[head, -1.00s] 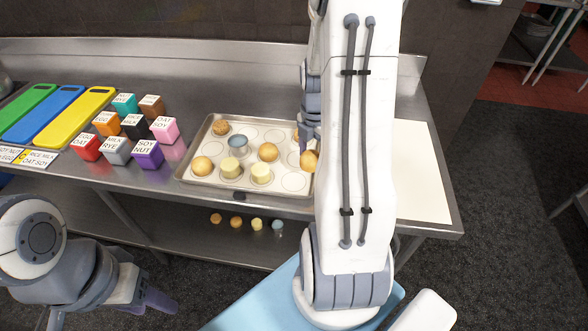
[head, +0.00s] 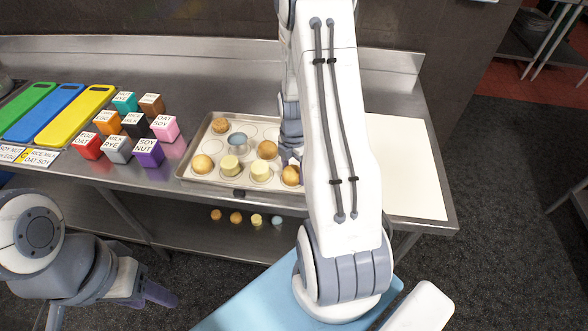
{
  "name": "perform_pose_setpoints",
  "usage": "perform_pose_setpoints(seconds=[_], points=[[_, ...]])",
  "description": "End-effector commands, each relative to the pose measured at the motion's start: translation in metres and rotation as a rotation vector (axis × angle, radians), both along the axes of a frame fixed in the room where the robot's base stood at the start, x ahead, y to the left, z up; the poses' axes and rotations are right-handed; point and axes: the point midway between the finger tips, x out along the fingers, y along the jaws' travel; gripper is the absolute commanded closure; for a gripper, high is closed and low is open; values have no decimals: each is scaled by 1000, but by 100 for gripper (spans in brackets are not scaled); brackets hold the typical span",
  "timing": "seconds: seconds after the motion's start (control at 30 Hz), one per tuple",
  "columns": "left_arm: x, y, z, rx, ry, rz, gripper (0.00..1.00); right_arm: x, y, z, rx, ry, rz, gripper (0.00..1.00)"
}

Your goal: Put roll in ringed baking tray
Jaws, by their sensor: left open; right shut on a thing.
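The ringed baking tray (head: 187,172) lies on the steel counter, with printed rings. Brown rolls sit on it at the back left (head: 221,125), front left (head: 202,164) and middle (head: 267,150). Another brown roll (head: 291,176) is at the tray's front right, at my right gripper (head: 291,160). That gripper is shut on this roll; its fingers are mostly hidden behind my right arm. I cannot tell whether the roll touches the tray. My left gripper (head: 152,297) is open and empty, low at the left in front of the counter.
Labelled cubes (head: 133,125) and coloured boards (head: 75,116) stand left. A white sheet (head: 405,170) lies clear at right. My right arm hides the tray's right side.

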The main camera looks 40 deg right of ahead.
Motion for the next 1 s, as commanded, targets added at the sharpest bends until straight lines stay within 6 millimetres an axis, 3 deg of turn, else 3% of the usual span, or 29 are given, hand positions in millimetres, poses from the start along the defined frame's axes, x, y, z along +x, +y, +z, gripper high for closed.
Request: perform_pose_setpoints(seconds=[0.07,0.1,0.13,0.37,0.57,1.0], points=[[0,0,-3,0,0,0,50,0,0,-4,0,0,0,81],[0,0,-2,0,0,0,50,0,0,-2,0,0,0,11],[0,0,-2,0,0,0,50,0,0,-2,0,0,0,0],[0,0,-1,0,0,0,50,0,0,-2,0,0,0,0],[0,0,-2,0,0,0,50,1,-1,13,-2,-4,0,0],[0,0,-13,0,0,-1,50,1,0,101,-3,-5,0,0]])
